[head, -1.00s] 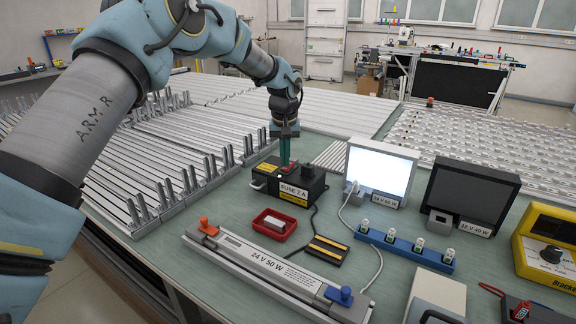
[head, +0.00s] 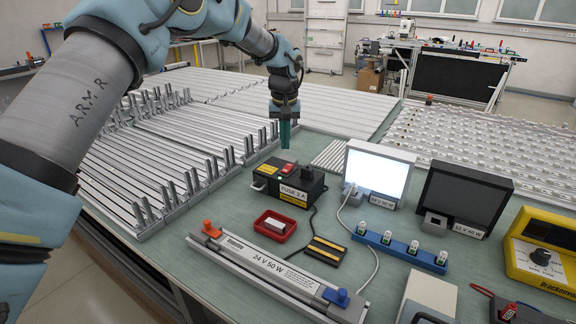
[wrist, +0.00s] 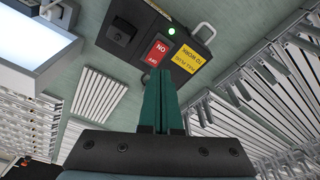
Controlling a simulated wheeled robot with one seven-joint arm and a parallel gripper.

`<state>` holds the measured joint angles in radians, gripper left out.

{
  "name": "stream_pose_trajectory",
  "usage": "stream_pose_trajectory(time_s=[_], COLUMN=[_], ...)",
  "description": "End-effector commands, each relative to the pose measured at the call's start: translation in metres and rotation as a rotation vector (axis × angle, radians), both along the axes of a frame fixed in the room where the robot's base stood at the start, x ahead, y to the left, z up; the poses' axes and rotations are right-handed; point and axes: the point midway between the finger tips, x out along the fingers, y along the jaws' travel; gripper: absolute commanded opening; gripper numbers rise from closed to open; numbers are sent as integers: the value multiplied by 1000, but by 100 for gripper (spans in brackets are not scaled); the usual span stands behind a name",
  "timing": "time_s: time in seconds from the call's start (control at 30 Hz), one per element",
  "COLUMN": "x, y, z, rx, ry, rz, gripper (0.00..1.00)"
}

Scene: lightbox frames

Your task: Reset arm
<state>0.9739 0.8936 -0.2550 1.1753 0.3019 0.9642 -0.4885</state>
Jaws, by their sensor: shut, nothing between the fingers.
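My gripper (head: 285,146) is above the black fuse box in the head view, with its green fingers pointing down and together. Nothing shows between them. The wrist view also shows the green fingers (wrist: 161,82), closed side by side. The fuse box (head: 284,196) stands on the green table and carries a red switch, yellow labels and a "FUSE 2 A" label. In the wrist view the box (wrist: 150,30) has a lit green light beside the red switch marked "ON". A visible gap separates the fingertips from the box in the head view.
A lit panel (head: 378,174) and a dark panel (head: 462,198) stand right of the box. A red tray (head: 275,225), a long "24 V 50 W" fixture (head: 275,270) and a blue holder (head: 399,247) lie in front. Upright metal posts (head: 200,172) stand to the left.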

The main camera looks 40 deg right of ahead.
Motion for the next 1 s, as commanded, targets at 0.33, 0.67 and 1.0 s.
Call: stream_pose_trajectory(time_s=[0.33,0.67,1.0], x=[0,52,108], y=[0,78,317], z=[-1,12,27], rx=[1,9,24], ry=[1,-5,-1], rz=[0,65,289], gripper=[0,0,0])
